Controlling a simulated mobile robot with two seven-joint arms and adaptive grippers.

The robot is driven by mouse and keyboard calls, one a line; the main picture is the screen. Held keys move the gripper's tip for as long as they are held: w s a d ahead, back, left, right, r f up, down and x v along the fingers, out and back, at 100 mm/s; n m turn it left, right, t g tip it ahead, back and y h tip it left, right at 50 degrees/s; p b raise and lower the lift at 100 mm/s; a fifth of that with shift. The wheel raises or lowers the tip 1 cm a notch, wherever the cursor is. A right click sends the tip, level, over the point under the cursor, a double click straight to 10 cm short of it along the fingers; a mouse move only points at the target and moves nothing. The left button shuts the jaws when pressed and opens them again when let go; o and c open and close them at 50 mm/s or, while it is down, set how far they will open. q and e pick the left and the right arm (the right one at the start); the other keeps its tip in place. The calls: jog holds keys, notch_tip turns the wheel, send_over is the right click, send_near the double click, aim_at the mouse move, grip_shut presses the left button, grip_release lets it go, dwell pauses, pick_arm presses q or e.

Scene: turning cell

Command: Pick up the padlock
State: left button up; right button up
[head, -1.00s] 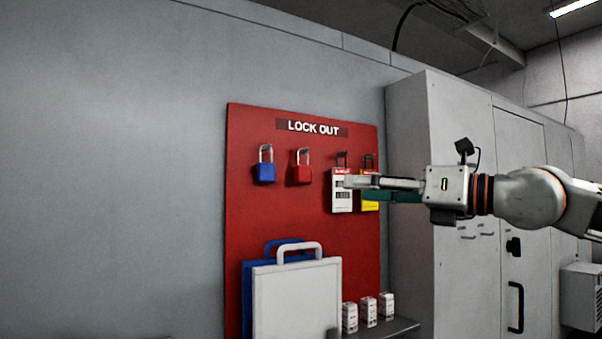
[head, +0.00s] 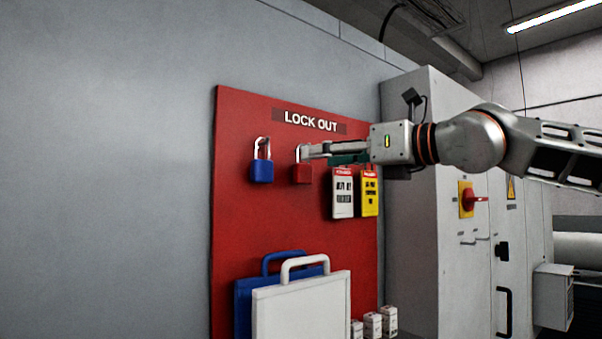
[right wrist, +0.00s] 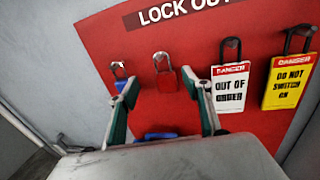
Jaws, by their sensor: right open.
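A red padlock (head: 303,174) hangs by its shackle on the red lockout board (head: 240,220). A blue padlock (head: 262,171) hangs to its left. My right gripper (head: 316,153) comes in from the right at the height of the red padlock, its fingertips overlapping the shackle in the head view. In the right wrist view the open fingers (right wrist: 166,92) spread to both sides of the red padlock (right wrist: 166,80), with nothing held. The left finger partly covers the blue padlock (right wrist: 121,85) there. I cannot tell the remaining distance to the board. My left gripper is not in view.
A white tag (head: 343,192) and a yellow tag (head: 369,191) hang right of the red padlock, below my right gripper. A white case (head: 302,305) and a blue case (head: 243,300) stand low at the board. A grey cabinet (head: 410,230) stands to the right.

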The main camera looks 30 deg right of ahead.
aim_at(293, 160)
jog(key=shift+d+p+x, duration=0.2)
jog(key=shift+p+x, duration=0.05)
jog(key=shift+x, duration=1.15)
jog(key=shift+d+p+x, duration=0.2)
jog(key=shift+x, duration=1.2)
jog(key=shift+w, duration=0.1)
jog(key=c, duration=1.2)
